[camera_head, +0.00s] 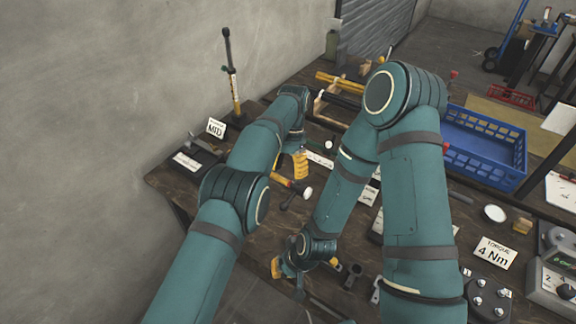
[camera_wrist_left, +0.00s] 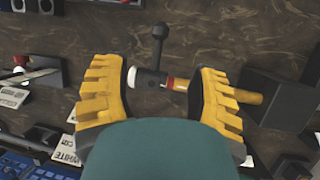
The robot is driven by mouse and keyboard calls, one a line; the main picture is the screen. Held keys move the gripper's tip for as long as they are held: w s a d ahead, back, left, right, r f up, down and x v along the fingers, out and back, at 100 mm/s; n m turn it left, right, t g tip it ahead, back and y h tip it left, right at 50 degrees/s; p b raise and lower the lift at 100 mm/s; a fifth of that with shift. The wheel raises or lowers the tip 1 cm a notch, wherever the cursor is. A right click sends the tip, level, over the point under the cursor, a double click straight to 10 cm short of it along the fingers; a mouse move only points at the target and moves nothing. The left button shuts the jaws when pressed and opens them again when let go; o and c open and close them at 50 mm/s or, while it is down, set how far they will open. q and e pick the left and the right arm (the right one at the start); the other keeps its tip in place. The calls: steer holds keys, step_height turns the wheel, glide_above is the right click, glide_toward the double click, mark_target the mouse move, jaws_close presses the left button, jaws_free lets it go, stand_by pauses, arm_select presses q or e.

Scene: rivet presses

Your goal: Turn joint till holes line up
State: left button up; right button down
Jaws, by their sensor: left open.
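The joint (camera_head: 297,190) lies over the bench in the head view, with an orange-yellow rod, a dark lever and a white end. In the left wrist view the joint (camera_wrist_left: 150,78) shows its white and dark body, a red band and a lever pointing up the picture. My left gripper (camera_wrist_left: 163,88) is open, with one yellow finger on each side of the joint; I cannot tell whether they touch it. One finger of my left gripper (camera_head: 300,166) shows in the head view. My right gripper (camera_head: 278,268) is low over the near bench edge, mostly hidden. The holes cannot be made out.
A black block (camera_wrist_left: 275,102) stands at the rod's right end in the wrist view. A blue crate (camera_head: 487,150), a "4 Nm" torque card (camera_head: 494,252) and a "MID" card (camera_head: 215,128) are on the bench. An upright tool (camera_head: 232,75) stands at the back left.

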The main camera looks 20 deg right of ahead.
arm_select(q)
steer(key=shift+w+d+r, duration=0.1)
steer(key=shift+w+r, duration=0.1)
steer(key=shift+r, duration=0.4)
stand_by(0.3)
